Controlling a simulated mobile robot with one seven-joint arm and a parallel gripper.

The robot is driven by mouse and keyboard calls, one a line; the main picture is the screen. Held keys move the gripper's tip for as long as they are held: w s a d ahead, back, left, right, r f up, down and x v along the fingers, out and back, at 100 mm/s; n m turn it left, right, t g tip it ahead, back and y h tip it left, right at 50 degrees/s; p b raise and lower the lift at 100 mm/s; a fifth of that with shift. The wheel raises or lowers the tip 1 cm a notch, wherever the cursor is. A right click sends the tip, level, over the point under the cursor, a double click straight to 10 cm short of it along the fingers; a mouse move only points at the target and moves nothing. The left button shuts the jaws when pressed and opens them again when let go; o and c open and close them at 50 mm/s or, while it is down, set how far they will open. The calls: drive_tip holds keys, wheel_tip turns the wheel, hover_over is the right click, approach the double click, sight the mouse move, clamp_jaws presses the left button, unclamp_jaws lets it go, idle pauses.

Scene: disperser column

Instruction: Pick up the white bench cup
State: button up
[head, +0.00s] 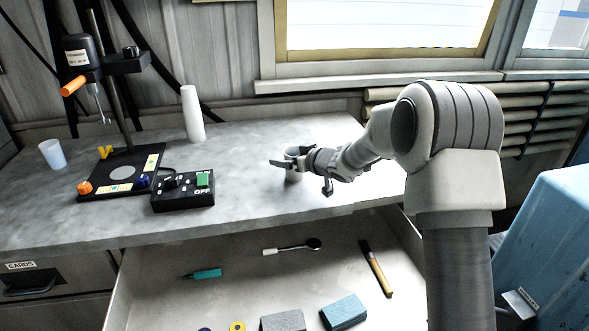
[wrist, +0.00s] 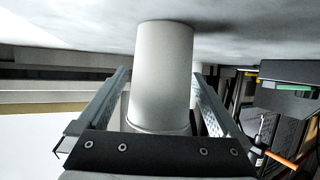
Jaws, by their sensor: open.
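The white bench cup (wrist: 162,75) is a plain pale cylinder standing upright on the bench, seen upside down in the wrist view. In the head view a small part of the cup (head: 292,175) shows below my gripper (head: 288,158), which hides the rest. My gripper (wrist: 161,85) is open, with one finger on each side of the cup. I cannot tell whether either finger touches it.
On the grey bench (head: 245,195), a tall white cylinder (head: 193,113) stands at the back, with a translucent cup (head: 52,154) far left. The disperser stand (head: 120,175) and a switch box (head: 184,191) are left of my gripper. An open drawer (head: 230,295) juts out below.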

drive_tip(key=shift+w+a+f, duration=0.15)
drive_tip(key=shift+w+a, duration=0.05)
drive_tip(key=shift+w, duration=0.1)
drive_tip(key=c, duration=1.5)
drive_tip(key=shift+r+p, duration=0.3)
drive_tip(key=shift+r, duration=0.4)
drive_tip(key=r, duration=0.1)
drive_tip(key=r+p, duration=0.2)
drive_tip(key=shift+d+r, duration=0.3)
drive_tip(key=shift+r, duration=0.1)
drive_tip(key=shift+s+d+r+p, duration=0.15)
drive_tip(key=shift+d+r+p, duration=0.75)
drive_tip(key=shift+d, duration=0.95)
drive_tip(key=shift+s+d+r+p, duration=0.15)
drive_tip(key=shift+d+r+p, duration=0.45)
drive_tip(key=shift+d+r, duration=0.9)
drive_tip(key=shift+s+d+r+p, duration=0.15)
drive_tip(key=shift+d+r+p, duration=0.55)
drive_tip(key=shift+d, duration=1.55)
